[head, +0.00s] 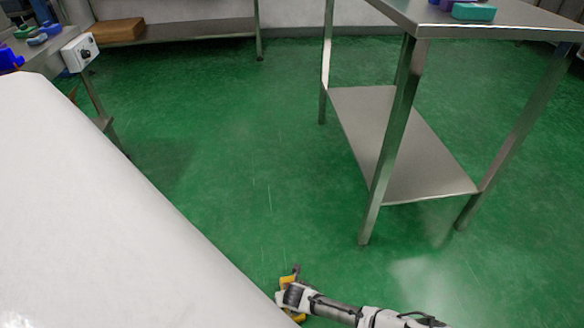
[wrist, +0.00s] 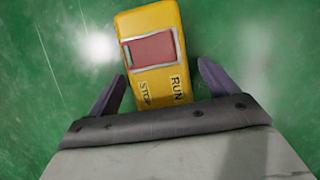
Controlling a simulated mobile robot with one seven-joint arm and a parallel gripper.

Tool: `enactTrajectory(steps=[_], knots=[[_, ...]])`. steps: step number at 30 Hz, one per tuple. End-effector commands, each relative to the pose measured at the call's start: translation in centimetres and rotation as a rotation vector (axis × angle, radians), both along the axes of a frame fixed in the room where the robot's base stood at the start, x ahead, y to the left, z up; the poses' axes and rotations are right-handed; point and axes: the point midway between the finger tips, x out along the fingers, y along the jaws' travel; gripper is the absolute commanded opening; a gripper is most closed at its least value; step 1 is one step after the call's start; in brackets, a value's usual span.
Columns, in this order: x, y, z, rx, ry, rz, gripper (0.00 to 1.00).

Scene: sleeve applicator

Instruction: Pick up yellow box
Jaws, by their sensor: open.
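The yellow box (wrist: 152,20) has a red panel with a pale frame and the words RUN and STOP. In the wrist view it extends up from between the open fingers of my gripper (wrist: 162,88). Its lower end is hidden behind the gripper's dark edge. In the head view, a small part of the yellow box (head: 287,281) shows at the bottom, mostly hidden by my gripper (head: 290,287). I cannot tell how high the box is above the floor.
A large white surface (head: 90,200) fills the left, its edge close to my gripper. A steel table (head: 398,150) with a lower shelf stands at the right, with a teal item (head: 474,12) on top. A white control box (head: 80,52) stands at the left. Green floor between is clear.

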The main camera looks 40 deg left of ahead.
Motion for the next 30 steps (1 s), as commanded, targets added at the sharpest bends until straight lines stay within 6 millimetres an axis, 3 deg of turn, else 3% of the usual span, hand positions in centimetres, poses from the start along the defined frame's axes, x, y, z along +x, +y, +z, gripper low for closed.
enactTrajectory(steps=[8,22,30], knots=[[0.05,0.05,-0.13,0.0,0.0,0.001,0.83],[0.05,0.04,-0.13,0.0,0.0,0.0,0.22],[0.08,0.08,0.11,0.001,-0.001,0.0,0.22]])
